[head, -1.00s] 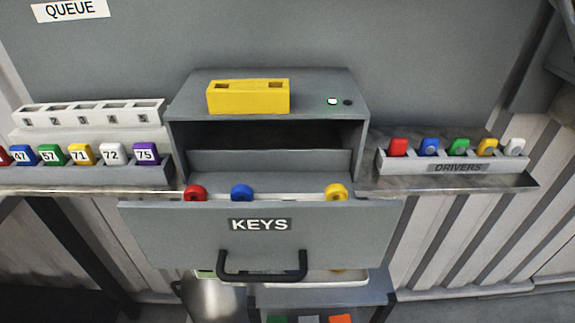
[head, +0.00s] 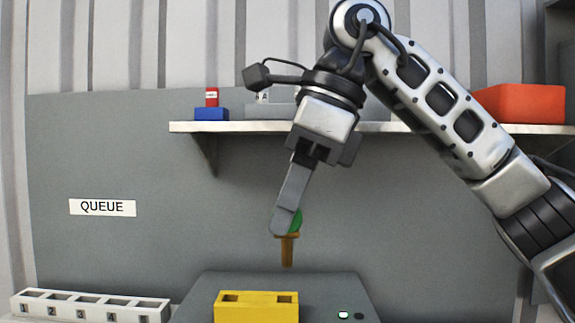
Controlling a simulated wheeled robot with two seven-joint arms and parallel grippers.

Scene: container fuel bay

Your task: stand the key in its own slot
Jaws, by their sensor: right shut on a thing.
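My right gripper (head: 283,222) comes in from the right and points down. It is shut on a key (head: 288,249) with a green head and a brownish shaft hanging below the fingers. The fingers cover part of the green head. The key is held in the air above the grey cabinet (head: 335,288), apart from it. A yellow block (head: 256,308) with two openings in its top sits on the cabinet, below the key. The drawer labelled KEYS is out of this view. My left gripper is not in view.
A shelf (head: 225,127) runs behind my right arm, with a blue and red item (head: 211,112) and an orange-red box (head: 520,103). A white numbered rack (head: 90,306) stands at lower left. The wall by the QUEUE sign (head: 102,207) is clear.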

